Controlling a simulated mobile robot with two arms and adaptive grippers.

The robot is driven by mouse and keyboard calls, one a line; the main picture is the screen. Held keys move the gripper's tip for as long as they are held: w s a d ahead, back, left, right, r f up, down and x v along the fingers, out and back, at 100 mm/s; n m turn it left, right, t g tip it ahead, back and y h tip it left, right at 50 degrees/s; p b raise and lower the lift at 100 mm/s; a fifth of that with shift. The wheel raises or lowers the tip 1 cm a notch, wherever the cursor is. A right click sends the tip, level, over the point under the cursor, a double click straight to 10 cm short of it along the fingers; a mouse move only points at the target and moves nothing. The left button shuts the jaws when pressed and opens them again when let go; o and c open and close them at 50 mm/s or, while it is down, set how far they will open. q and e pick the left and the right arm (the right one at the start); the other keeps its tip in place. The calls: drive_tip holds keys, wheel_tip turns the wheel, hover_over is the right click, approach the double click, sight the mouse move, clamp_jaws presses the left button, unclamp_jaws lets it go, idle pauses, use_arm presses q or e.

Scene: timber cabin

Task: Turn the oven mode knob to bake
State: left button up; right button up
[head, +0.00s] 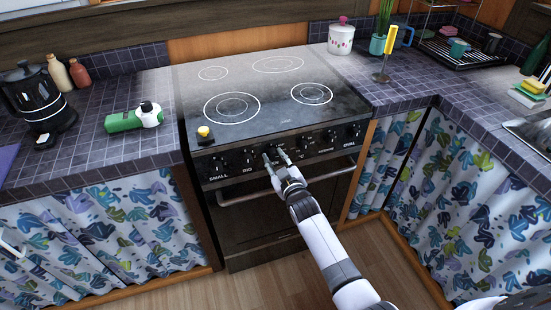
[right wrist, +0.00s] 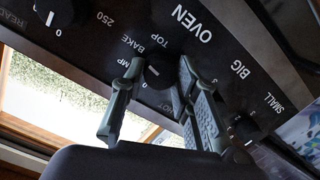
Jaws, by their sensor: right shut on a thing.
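The oven (head: 285,215) has a dark front panel with a row of black knobs. My right gripper (head: 277,156) reaches the oven mode knob near the middle of that panel. In the right wrist view my right gripper (right wrist: 158,88) has one finger on each side of the oven mode knob (right wrist: 157,72) and is shut on it. OVEN, TOP and BAKE are printed around this knob. The fingers cover part of the knob and some lettering, so its exact setting is hard to read. My left gripper is not in view.
A yellow-topped item (head: 204,133) stands at the stove's front left corner. A green bottle (head: 124,121) lies on the left counter near a black kettle (head: 40,100). The oven handle (head: 240,197) runs below the knobs. Patterned curtains (head: 110,235) hang under the counters.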

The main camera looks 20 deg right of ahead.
drive_tip(key=shift+f, duration=0.1)
drive_tip(key=o, duration=1.2)
drive_tip(key=shift+c, duration=0.2)
drive_tip(key=s+r, duration=0.1)
drive_tip(key=s, duration=1.1)
drive_tip(key=shift+d, duration=0.3)
